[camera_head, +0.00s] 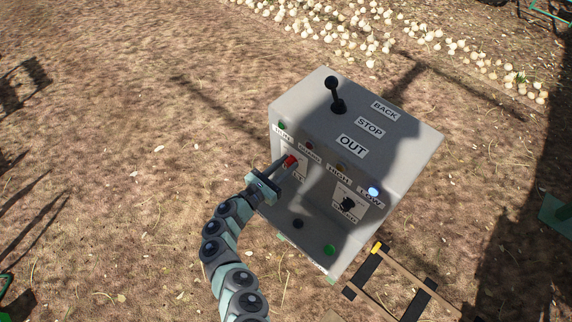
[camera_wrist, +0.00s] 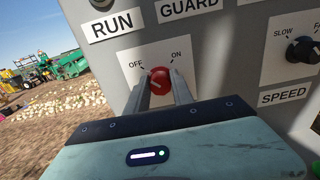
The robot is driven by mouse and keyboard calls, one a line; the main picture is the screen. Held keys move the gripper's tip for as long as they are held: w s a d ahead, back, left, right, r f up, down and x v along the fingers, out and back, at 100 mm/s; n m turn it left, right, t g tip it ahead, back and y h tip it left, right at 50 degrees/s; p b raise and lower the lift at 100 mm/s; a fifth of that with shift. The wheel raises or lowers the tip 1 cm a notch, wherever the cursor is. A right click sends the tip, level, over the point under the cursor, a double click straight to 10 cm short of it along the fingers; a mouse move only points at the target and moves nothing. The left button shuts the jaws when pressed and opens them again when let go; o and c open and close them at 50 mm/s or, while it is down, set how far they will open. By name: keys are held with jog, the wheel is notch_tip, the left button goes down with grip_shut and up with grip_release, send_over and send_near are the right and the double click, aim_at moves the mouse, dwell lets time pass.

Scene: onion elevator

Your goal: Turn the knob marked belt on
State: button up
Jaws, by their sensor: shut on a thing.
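A red knob (camera_head: 291,160) sits on the front of a grey control box (camera_head: 300,100). In the wrist view the red knob (camera_wrist: 160,79) is on a white plate marked OFF at left and ON at right. My gripper (camera_head: 284,168) reaches it from the front left. In the wrist view the fingers of my gripper (camera_wrist: 160,90) are on both sides of the knob, shut on it. The knob's pale mark is too small to read surely. Any name label under the knob is hidden by my gripper.
A black speed knob (camera_head: 348,204) is to the right on the same face. A black lever (camera_head: 335,95) stands on top by BACK, STOP and OUT labels. A lamp (camera_head: 373,191) by LOW glows. A green button (camera_head: 329,250) is lower down. Onions (camera_head: 370,40) lie behind on open ground.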

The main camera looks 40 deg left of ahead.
grip_shut()
jog(key=shift+f+b, duration=0.1)
jog(key=shift+b, duration=0.25)
jog(key=m+b, duration=0.2)
jog(key=b, duration=0.1)
jog(key=shift+d+f+m, duration=0.15)
jog(key=shift+f+m, duration=0.05)
jog(key=shift+m, duration=0.2)
jog(key=m+b, duration=0.4)
jog(key=b, duration=0.2)
jog(key=shift+f+b, duration=0.1)
jog(key=shift+b, duration=0.2)
jog(key=m+b, duration=1.1)
jog(key=b, duration=0.3)
jog(key=shift+r, duration=0.2)
